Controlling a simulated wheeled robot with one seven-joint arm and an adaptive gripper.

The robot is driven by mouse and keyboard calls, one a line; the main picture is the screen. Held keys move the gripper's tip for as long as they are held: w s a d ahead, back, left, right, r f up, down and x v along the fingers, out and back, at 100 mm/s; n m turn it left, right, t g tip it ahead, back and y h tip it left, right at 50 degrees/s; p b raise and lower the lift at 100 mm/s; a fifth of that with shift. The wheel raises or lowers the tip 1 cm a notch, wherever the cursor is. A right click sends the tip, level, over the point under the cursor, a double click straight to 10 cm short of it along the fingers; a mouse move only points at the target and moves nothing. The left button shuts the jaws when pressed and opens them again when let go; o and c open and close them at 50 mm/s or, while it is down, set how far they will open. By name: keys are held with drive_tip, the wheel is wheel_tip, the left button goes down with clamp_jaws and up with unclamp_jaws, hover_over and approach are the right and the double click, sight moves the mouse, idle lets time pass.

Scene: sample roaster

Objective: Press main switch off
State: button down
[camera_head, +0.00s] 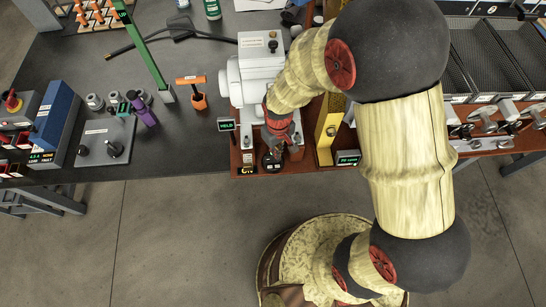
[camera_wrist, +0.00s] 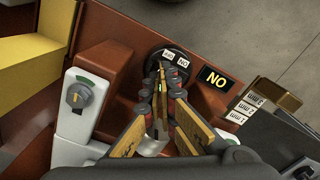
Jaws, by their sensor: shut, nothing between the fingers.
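The main switch is a round black disc with two small white labels, on the reddish-brown front of the machine. It shows in the wrist view (camera_wrist: 168,58) and, partly behind my gripper, in the head view (camera_head: 268,164). A black sign with yellow letters beside it reads ON, upside down in the wrist view (camera_wrist: 215,77) and upright in the head view (camera_head: 247,170). My gripper (camera_wrist: 161,78) is shut and empty, its fingertips over the lower part of the disc. It also shows in the head view (camera_head: 277,148). Whether the tips touch the switch I cannot tell.
A grey knob (camera_wrist: 77,96) on a pale plate stands left of my gripper in the wrist view. A yellow bracket (camera_head: 326,130) stands right of the switch in the head view. A green YELO-like display (camera_head: 226,125) is at its left. Floor in front is clear.

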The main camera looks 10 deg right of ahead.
drive_tip(key=shift+f+b, duration=0.7)
drive_tip(key=shift+f, duration=0.5)
idle(0.7)
drive_tip(key=shift+r, duration=0.1)
drive_tip(key=shift+r+p, duration=3)
drive_tip(key=shift+r, duration=0.45)
drive_tip(key=s+d+r+m+t, duration=0.2)
drive_tip(key=s+d+r, duration=0.2)
drive_tip(key=r, duration=0.7)
drive_tip(key=s+d+r+m+t, duration=0.1)
drive_tip(key=s+d+r, duration=0.3)
drive_tip(key=r, duration=0.7)
drive_tip(key=s+d+r+m+t, duration=0.2)
drive_tip(key=s+d+r, duration=0.2)
drive_tip(key=r, duration=0.7)
drive_tip(key=shift+m+t, duration=0.3)
